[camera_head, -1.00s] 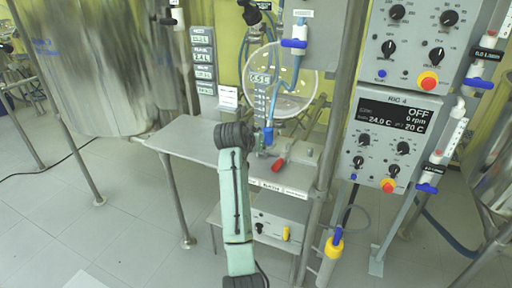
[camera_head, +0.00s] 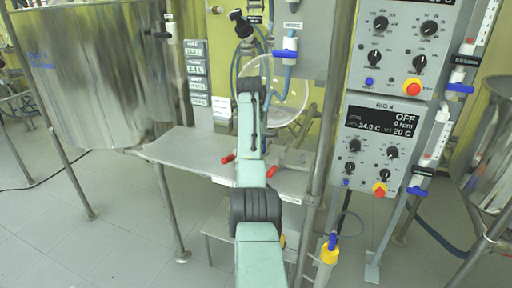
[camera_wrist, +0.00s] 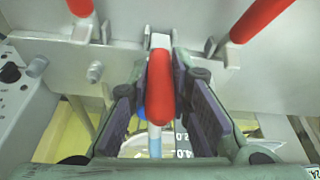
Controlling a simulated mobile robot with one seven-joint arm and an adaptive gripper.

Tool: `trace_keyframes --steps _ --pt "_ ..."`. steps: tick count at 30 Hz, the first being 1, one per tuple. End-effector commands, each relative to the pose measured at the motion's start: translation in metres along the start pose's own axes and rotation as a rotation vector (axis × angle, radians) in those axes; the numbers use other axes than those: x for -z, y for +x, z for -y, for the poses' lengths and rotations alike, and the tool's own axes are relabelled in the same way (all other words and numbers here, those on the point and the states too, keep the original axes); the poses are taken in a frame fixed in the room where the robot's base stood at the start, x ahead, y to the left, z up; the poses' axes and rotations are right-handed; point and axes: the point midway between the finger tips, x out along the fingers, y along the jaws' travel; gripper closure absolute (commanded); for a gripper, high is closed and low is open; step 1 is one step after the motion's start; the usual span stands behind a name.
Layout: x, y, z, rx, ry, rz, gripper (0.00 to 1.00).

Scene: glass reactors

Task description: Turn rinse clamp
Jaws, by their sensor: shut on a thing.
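A red clamp handle (camera_wrist: 160,85) stands in the middle of the wrist view, between the dark finger pads of my gripper (camera_wrist: 159,68). The gripper is shut on this handle. Its far end meets a grey metal bracket at the top of the view. Two more red handles show near the top of the wrist view, one at left (camera_wrist: 80,8) and one at right (camera_wrist: 262,16). In the head view, red handles (camera_head: 228,159) (camera_head: 271,171) show on either side of my arm. My arm hides the gripper and the held handle there.
A round glass vessel (camera_head: 290,95) stands behind my arm. A steel table (camera_head: 185,147) is at left, beside a large steel tank (camera_head: 95,75). A control panel marked RIG 4 (camera_head: 380,140) is at right. A yellow-and-blue fitting (camera_head: 330,250) is low at right.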

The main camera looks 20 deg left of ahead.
Motion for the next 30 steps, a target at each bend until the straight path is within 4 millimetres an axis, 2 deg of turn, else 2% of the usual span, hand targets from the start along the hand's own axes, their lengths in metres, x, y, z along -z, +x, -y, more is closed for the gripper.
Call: trace_keyframes --steps 18,19,27,30 --pt "-0.0015 -0.0005 -0.0005 0.004 0.003 0.024 1.00" --pt "-0.0015 -0.0004 -0.0005 0.004 0.003 0.024 0.80" --pt "-0.0021 -0.0004 -0.0001 0.004 0.002 0.026 0.62" --pt "-0.0022 -0.0004 0.0000 0.005 0.002 0.026 0.61"
